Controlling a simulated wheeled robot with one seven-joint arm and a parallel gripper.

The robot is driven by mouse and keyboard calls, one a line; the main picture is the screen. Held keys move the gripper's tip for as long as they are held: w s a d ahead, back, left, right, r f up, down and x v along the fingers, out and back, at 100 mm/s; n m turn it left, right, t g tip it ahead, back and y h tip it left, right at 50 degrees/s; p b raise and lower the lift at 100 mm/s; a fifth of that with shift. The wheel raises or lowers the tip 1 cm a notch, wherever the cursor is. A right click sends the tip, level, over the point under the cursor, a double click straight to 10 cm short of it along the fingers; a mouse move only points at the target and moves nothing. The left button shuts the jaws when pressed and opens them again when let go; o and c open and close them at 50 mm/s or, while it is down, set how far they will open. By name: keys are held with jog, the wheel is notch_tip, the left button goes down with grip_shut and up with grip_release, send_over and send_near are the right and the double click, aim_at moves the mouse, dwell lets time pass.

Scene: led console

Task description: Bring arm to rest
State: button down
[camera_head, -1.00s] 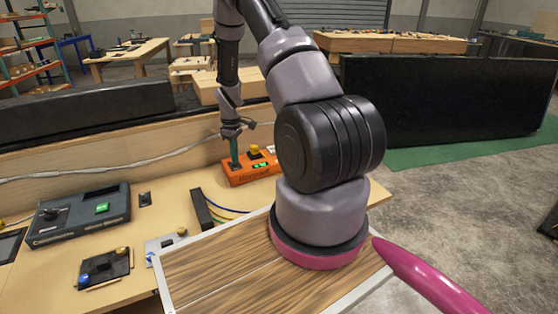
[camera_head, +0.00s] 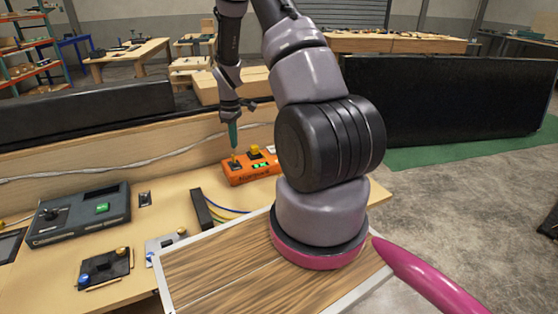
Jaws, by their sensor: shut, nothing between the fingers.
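My arm rises from its base at the centre right and reaches over the workbench. My gripper (camera_head: 233,145) hangs with its green fingertips pointing down, shut and empty. It is just above the left part of the orange console (camera_head: 240,174), apparently clear of it.
A dark grey console (camera_head: 80,214) with a green light stands at the left of the bench. A small black box with a blue button (camera_head: 105,268) lies in front of it. A black bar (camera_head: 200,208) with wires lies mid-bench. A white cable runs along the back panel.

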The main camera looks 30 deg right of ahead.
dwell(0.5)
jog(key=s+a+r+m+t, duration=0.1)
jog(key=s+r+m, duration=0.15)
jog(key=r, duration=0.65)
jog(key=s+a+r+m+t, duration=0.1)
jog(key=s+a+r, duration=0.15)
jog(key=r, duration=0.55)
jog(key=s+a+r+m+t, duration=0.1)
jog(key=s+r+m, duration=0.15)
jog(key=r, duration=0.65)
jog(key=s+a+r+m+t+y, duration=0.1)
jog(key=s+a+r+m+t, duration=0.1)
jog(key=s+r, duration=0.4)
jog(key=s+a+r+m+t+y, duration=0.1)
jog(key=s+r, duration=0.6)
jog(key=s, duration=0.7)
jog(key=a+m+t, duration=0.1)
jog(key=m, duration=0.1)
jog(key=shift+s+a+m, duration=0.3)
jog(key=shift+s+a, duration=0.05)
jog(key=shift+a, duration=0.05)
jog(key=shift+a, duration=0.1)
